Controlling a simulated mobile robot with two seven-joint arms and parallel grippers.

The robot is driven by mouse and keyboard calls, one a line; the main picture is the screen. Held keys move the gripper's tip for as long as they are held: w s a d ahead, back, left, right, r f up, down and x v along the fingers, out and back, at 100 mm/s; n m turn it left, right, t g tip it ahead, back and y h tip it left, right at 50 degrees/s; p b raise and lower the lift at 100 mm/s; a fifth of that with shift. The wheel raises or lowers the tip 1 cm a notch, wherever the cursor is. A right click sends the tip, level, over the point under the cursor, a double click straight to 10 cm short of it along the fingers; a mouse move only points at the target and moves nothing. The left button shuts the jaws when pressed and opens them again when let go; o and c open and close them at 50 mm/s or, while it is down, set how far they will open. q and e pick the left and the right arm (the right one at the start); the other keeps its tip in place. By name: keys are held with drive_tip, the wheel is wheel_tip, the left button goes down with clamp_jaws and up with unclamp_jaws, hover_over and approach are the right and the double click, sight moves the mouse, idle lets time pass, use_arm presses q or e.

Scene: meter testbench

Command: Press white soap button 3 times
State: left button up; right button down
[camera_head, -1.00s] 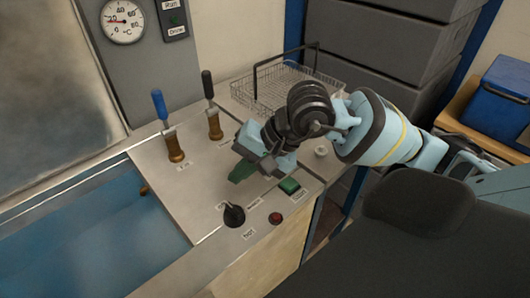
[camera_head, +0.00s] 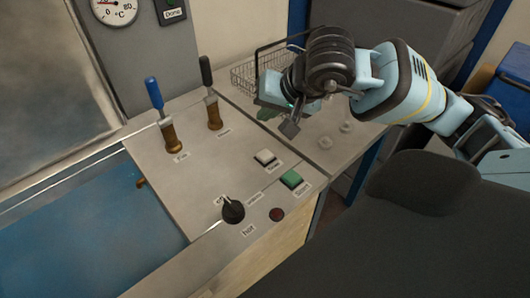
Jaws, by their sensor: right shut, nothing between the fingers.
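The white button (camera_head: 265,157) sits on the slanted metal panel (camera_head: 185,195), above and left of the green button (camera_head: 291,179). Its label is too small to read surely. My right gripper (camera_head: 289,129) is shut and empty, raised above the panel's far right edge, up and to the right of the white button and apart from it. The white button is fully uncovered. My left gripper is not in view.
A black knob (camera_head: 233,211) and a red button (camera_head: 277,214) are at the panel's front. A blue-handled lever (camera_head: 155,96) and a black-handled lever (camera_head: 208,78) stand at the back. A wire basket (camera_head: 243,76) lies behind my right gripper.

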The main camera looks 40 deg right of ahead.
drive_tip(key=f, duration=0.1)
drive_tip(key=b, duration=0.4)
hover_over(267, 156)
wheel_tip(267, 156, down, 7)
drive_tip(key=shift+r, duration=0.2)
drive_tip(key=shift+f+b, duration=0.55)
drive_tip(key=shift+b, duration=0.05)
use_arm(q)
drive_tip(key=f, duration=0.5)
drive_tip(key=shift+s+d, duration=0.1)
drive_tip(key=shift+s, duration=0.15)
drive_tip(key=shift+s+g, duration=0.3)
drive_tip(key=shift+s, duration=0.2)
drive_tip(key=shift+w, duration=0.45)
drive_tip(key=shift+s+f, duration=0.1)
use_arm(e)
drive_tip(key=shift+f+b, duration=0.45)
drive_tip(key=shift+b, duration=0.1)
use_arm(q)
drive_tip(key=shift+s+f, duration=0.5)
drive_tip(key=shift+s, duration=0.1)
